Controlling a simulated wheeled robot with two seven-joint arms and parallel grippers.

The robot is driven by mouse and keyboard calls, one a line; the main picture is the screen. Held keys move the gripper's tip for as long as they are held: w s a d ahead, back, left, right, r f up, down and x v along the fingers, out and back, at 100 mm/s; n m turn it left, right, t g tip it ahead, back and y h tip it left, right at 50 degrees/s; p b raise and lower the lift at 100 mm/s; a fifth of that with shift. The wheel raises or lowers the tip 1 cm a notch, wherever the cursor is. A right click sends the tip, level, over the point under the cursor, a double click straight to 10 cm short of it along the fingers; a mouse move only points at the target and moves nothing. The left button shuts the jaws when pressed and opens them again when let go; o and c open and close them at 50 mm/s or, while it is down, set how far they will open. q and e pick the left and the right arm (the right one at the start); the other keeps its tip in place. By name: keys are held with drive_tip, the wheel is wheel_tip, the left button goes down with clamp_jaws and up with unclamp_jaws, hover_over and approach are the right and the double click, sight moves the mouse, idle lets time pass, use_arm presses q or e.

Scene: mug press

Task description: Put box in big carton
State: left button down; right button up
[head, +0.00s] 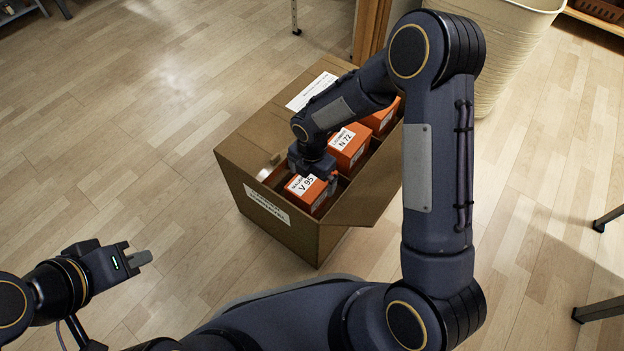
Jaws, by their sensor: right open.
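The big brown carton (232,170) stands open on the floor, its flaps folded out. Inside it is a row of orange boxes with white labels: the near box marked V 95 (305,192), a middle box marked N 72 (349,146) and a far box (381,119) partly hidden by my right arm. My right gripper (316,178) points down into the carton at the V 95 box, its jaws open about the box's top. Whether the fingers touch the box is unclear. My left gripper (140,258) is outside the carton at the lower left, with nothing visible in it.
A tall cream bin (515,50) stands behind the carton at the upper right. A wooden post (370,30) is close behind the carton. Dark metal legs (600,311) show at the right edge. The wooden floor left of the carton is clear.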

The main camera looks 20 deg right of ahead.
wheel_tip(320, 180, up, 7)
drive_tip(key=shift+r+p, duration=0.1)
drive_tip(key=shift+p, duration=1.15)
drive_tip(key=shift+r, duration=0.5)
drive_tip(key=shift+d+r, duration=0.1)
drive_tip(key=shift+r, duration=0.1)
drive_tip(key=s+d+r+m+t+y, duration=0.1)
drive_tip(key=s+d+r+m, duration=0.3)
drive_tip(key=r+m, duration=0.25)
drive_tip(key=s+d+r+m+t+y, duration=0.1)
drive_tip(key=s+d+r+m, duration=0.2)
drive_tip(key=s+r+m, duration=0.3)
drive_tip(key=s+r+m+t+y, duration=0.1)
drive_tip(key=s+r+m+t, duration=0.2)
drive_tip(key=s+m, duration=0.9)
wheel_tip(320, 180, up, 3)
drive_tip(key=m, duration=0.3)
drive_tip(key=shift+d+f+t+y, duration=0.2)
drive_tip(key=shift+t+y, duration=0.1)
drive_tip(key=shift+y, duration=0.1)
drive_tip(key=shift+r, duration=0.1)
